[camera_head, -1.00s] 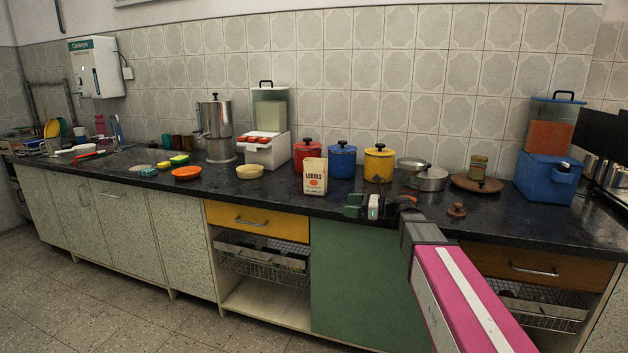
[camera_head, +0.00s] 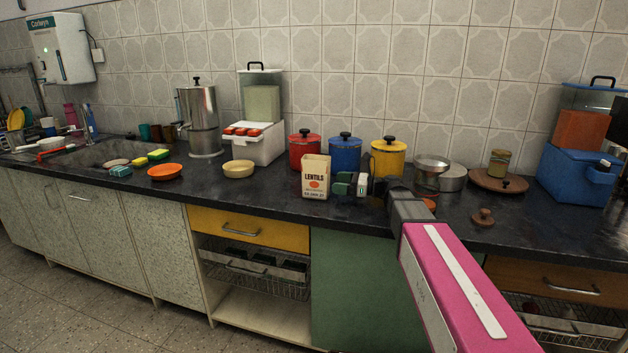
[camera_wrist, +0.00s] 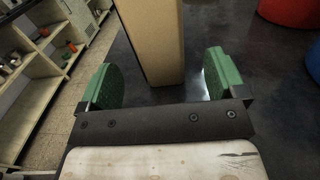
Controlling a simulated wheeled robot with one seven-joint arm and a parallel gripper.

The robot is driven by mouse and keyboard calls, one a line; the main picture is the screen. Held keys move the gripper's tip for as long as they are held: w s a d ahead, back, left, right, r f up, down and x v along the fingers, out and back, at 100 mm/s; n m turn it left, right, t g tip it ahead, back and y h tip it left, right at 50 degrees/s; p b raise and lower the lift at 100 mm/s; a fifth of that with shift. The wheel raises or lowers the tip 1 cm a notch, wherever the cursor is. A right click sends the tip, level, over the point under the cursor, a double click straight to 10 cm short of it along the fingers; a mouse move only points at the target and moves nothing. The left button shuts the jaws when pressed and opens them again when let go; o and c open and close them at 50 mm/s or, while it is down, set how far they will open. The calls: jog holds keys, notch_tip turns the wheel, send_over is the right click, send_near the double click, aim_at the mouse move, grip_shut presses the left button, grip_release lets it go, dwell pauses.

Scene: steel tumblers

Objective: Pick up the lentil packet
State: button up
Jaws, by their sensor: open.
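The lentil packet (camera_head: 315,177) is a cream box with dark "LENTILS" lettering and an orange round mark. It stands upright near the front edge of the dark counter. My gripper (camera_head: 349,184) is just to its right in the head view, at about the height of its lower half. In the wrist view the plain tan side of the packet (camera_wrist: 152,40) stands ahead of the green finger pads. My gripper (camera_wrist: 160,78) is open, with the near end of the packet at the gap between its fingertips.
Red (camera_head: 304,150), blue (camera_head: 345,155) and yellow (camera_head: 388,157) canisters stand behind the packet and gripper. A cream bowl (camera_head: 239,169) sits to the left. Steel pots (camera_head: 452,178) and a wooden knob-like piece (camera_head: 483,218) are to the right. The counter's front edge (camera_head: 270,206) is close.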

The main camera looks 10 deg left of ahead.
aim_at(329, 169)
jog(key=shift+w+a+r, duration=0.1)
jog(key=shift+w+a, duration=0.05)
jog(key=shift+a, duration=1.65)
jog(key=shift+w+a, duration=0.1)
jog(key=shift+a, duration=1.65)
jog(key=c, duration=1.3)
jog(key=shift+o, duration=0.2)
jog(key=shift+r, duration=0.1)
jog(key=shift+r, duration=0.75)
notch_tip(329, 169, up, 3)
jog(key=shift+f, duration=0.15)
jog(key=s+a+r, duration=0.3)
jog(key=s+r, duration=0.3)
jog(key=s, duration=0.5)
jog(key=shift+a+r, duration=0.15)
jog(key=shift+r, duration=0.2)
jog(key=shift+s, duration=0.15)
